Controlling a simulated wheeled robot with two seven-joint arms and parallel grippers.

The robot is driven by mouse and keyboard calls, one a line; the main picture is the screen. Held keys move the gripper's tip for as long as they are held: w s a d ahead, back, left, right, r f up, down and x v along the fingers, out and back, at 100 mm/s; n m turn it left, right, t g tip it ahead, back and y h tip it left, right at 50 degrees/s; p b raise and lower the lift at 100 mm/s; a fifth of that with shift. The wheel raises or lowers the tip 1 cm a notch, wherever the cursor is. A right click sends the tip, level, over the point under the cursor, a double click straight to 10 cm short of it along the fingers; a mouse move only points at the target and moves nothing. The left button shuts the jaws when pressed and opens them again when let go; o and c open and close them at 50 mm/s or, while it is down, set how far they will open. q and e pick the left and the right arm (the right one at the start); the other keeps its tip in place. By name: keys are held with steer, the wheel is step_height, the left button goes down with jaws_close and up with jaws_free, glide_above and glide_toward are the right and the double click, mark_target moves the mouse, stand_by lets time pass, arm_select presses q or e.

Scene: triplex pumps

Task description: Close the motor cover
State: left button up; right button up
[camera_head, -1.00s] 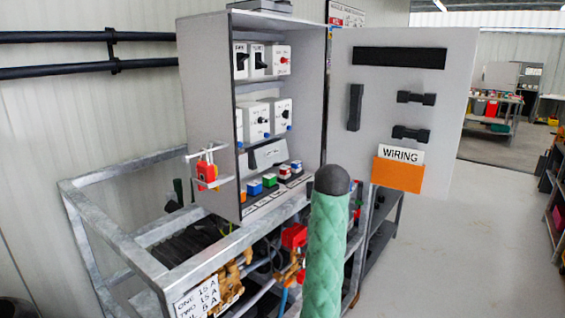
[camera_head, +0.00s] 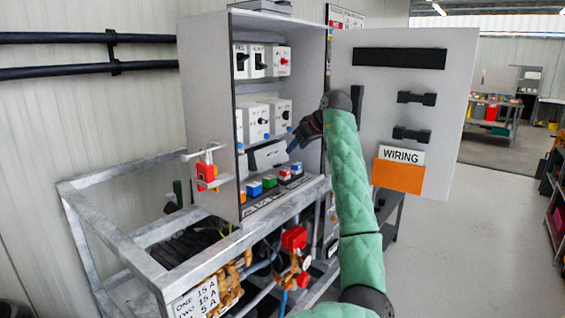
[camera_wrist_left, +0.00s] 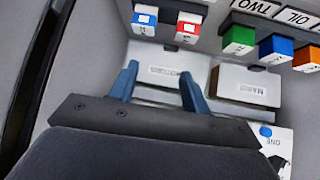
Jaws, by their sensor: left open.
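The grey control cabinet (camera_head: 205,100) stands open, its door (camera_head: 350,70) swung out to the right. I cannot tell for sure which part is the motor cover; no readable label names it. A pale sloped panel (camera_head: 266,155) sits low inside the cabinet. In the left wrist view, a white labelled box (camera_wrist_left: 163,73) lies between my fingers, and a box with a brown face (camera_wrist_left: 243,85) is beside it. My left gripper (camera_head: 298,142) is open and empty in front of the lower shelf. It also shows in the left wrist view (camera_wrist_left: 157,84). My right gripper is out of view.
Coloured buttons (camera_head: 270,180) line the cabinet's lower ledge. White switch boxes (camera_head: 255,122) sit above. The door carries dark handles (camera_head: 411,134) and an orange wiring pocket (camera_head: 398,176).

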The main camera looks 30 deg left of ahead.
mark_target(275, 164)
arm_select(q)
steer(key=shift+n+g, duration=0.7)
steer(key=x, duration=0.2)
steer(key=p+x, duration=0.1)
steer(key=x, duration=0.4)
steer(key=shift+s+a+f, duration=0.25)
steer(key=shift+s+a, duration=0.05)
steer(key=shift+s, duration=0.05)
steer(key=shift+a+f, duration=0.3)
steer(key=shift+f, duration=0.1)
jaws_close()
steer(key=shift+a+f+y, duration=0.35)
steer(key=shift+f+y, duration=0.1)
steer(key=shift+y, duration=0.45)
steer(key=shift+a+f+y+b, duration=0.1)
steer(key=shift+a+y+b, duration=0.15)
steer(key=shift+y+b, duration=0.35)
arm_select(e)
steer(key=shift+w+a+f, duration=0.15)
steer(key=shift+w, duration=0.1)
